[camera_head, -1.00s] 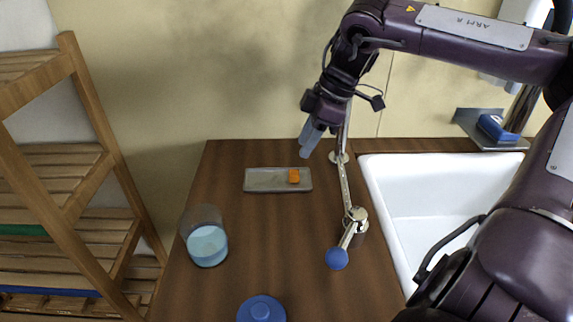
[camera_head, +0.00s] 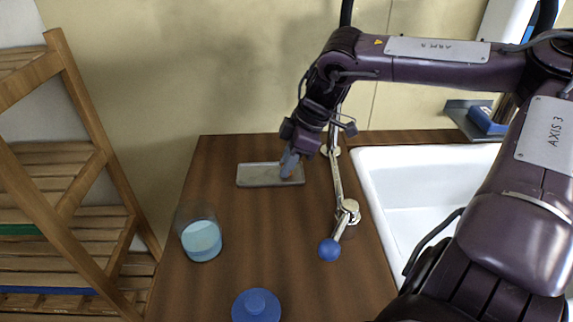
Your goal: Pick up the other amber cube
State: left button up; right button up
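The grey rectangular tray (camera_head: 258,176) lies on the brown wooden counter near the wall. No amber cube shows now; the spot at the tray's right end where one lay is covered by my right gripper's fingers. My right gripper (camera_head: 288,166) points down with its grey fingertips at that right end of the tray. The fingers overlap in this view, so I cannot tell whether they are open or shut, or whether they touch a cube. My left gripper is not in view.
A glass with pale blue contents (camera_head: 201,240) stands at the counter's left. A blue round lid-like thing (camera_head: 256,306) is at the front. A metal lever with a blue ball (camera_head: 329,250) stands right of the tray, beside the white sink (camera_head: 400,190). A wooden rack (camera_head: 75,120) is at left.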

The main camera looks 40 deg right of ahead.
grip_shut()
jog(key=shift+r, duration=0.15)
